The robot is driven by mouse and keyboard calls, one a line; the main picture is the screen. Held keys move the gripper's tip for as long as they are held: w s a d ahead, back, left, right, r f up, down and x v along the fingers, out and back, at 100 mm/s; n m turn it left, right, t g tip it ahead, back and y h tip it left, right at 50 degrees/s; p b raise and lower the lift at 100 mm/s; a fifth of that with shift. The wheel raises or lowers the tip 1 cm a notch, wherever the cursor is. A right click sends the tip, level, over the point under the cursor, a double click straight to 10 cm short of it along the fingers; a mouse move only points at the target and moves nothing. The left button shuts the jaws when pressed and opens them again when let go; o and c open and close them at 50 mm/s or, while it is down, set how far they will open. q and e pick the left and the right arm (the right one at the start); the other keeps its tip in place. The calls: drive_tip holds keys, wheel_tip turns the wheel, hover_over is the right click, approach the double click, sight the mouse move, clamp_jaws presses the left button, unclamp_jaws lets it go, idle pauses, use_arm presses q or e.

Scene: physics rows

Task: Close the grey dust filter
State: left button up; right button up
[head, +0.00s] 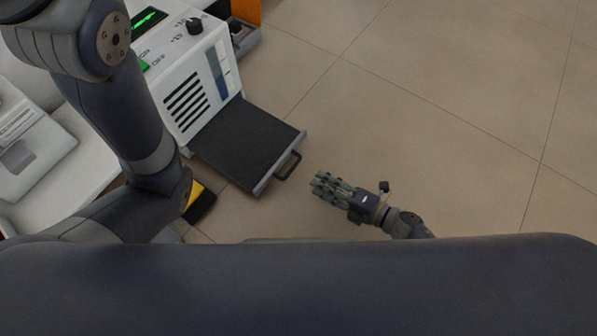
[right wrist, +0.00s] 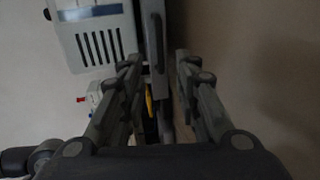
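The dust filter (head: 245,145) is a dark grey flat panel with a light grey front edge and a handle (head: 289,166). It sticks far out of the white machine (head: 190,85). My right gripper (head: 318,184) is beside the handle, a little to the right and below it in the head view, apart from it. In the right wrist view, the right gripper (right wrist: 160,68) is open and empty, with its two fingers spread. The filter's grey front (right wrist: 155,35) shows beyond the gap between the fingertips. My left arm crosses the head view, but its gripper is not in view.
The white machine has a vent, a black knob (head: 195,26) and a green display. A yellow and black object (head: 199,203) is below the filter. A white table (head: 75,185) is at the left. The tiled floor at the right is clear.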

drive_tip(key=b+x, duration=0.3)
drive_tip(key=x, duration=0.4)
drive_tip(key=shift+w+a+f, duration=0.2)
drive_tip(key=shift+w+a, duration=0.3)
drive_tip(key=shift+a, duration=0.15)
clamp_jaws()
